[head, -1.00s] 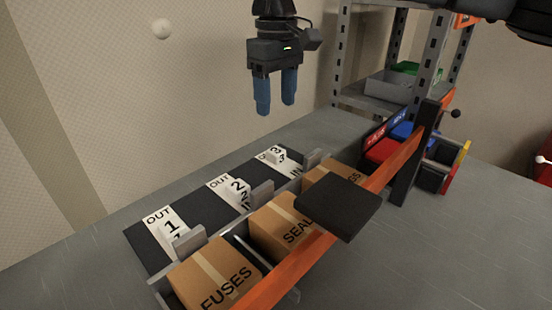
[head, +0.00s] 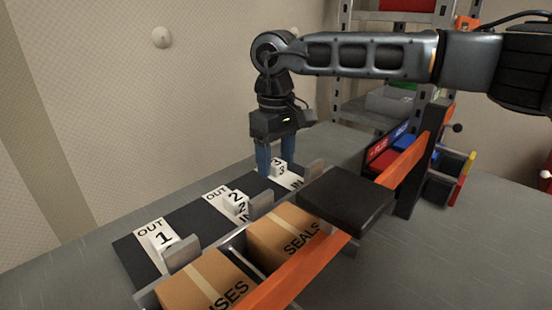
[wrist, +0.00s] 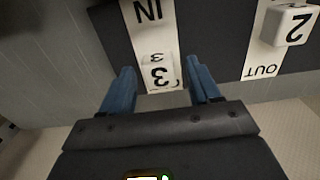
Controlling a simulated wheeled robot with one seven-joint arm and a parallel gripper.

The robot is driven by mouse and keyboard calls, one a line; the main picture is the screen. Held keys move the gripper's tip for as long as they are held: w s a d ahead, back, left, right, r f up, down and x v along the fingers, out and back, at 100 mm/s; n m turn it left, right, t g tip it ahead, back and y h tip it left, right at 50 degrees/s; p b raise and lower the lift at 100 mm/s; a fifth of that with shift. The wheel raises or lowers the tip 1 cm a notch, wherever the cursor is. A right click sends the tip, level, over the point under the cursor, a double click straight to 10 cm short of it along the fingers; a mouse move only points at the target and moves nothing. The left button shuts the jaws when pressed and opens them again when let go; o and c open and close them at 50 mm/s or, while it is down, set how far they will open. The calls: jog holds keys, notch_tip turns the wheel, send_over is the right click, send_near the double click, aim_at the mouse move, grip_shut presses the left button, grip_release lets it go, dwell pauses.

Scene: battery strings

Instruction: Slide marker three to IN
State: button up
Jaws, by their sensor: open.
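Marker three (wrist: 159,76) is a small white block with a black 3. In the wrist view it sits on its white strip (wrist: 154,35), at the end away from the word IN. My gripper (wrist: 160,82) is open, with one blue finger on each side of marker three. In the head view my gripper (head: 276,168) is low over the far end of the black board (head: 190,217). Marker three (head: 281,168) is partly hidden behind a finger there. I cannot tell whether the fingers touch it.
Marker two (head: 236,202) and marker one (head: 163,237) stand on their own strips near OUT. Grey upright plates (head: 261,204) line the board's right edge. A box marked SEALS (head: 285,235), a black pad (head: 345,200) and an orange rail (head: 300,278) lie beyond.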

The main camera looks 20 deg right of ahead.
jog(key=shift+f, duration=0.1)
grip_shut()
dwell(0.6)
